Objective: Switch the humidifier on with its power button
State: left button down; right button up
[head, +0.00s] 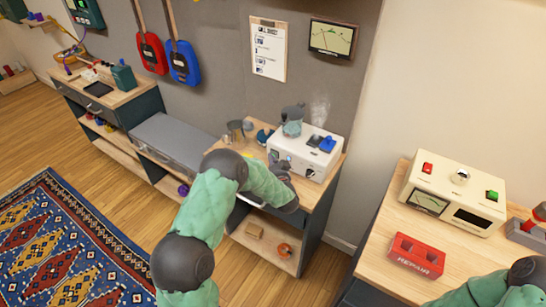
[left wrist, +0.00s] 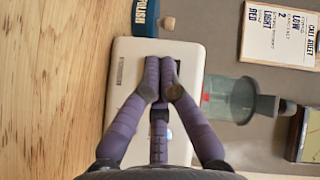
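The humidifier appears to be the white box (head: 306,153) on the wooden cabinet by the wall, with a teal tank (head: 291,127) at its back left. A faint pale mist shows above it. A blue piece (head: 327,144) and a dark piece (head: 314,141) sit on its top; which control is the power button I cannot tell. My left gripper (head: 281,167) is at the box's front left. In the left wrist view its purple fingers (left wrist: 160,80) are together, nothing visible between them, over the white box (left wrist: 125,85), hiding part of it. Whether they touch it is unclear. My right gripper is out of view.
A metal cup (head: 236,131) stands left of the box. A clipboard (head: 268,48) and a screen (head: 332,38) hang on the wall behind. At right, another table holds a cream device (head: 453,195) and a red repair box (head: 416,255).

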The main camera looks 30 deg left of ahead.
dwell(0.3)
pick_arm(q)
jog(key=shift+s, duration=0.35)
jog(key=shift+s+a+p, duration=0.15)
jog(key=shift+s+p, duration=0.5)
jog(key=shift+s, duration=0.7)
jog(key=shift+s+a+p, duration=0.1)
jog(key=shift+s+p, duration=0.3)
jog(key=shift+s, duration=1.25)
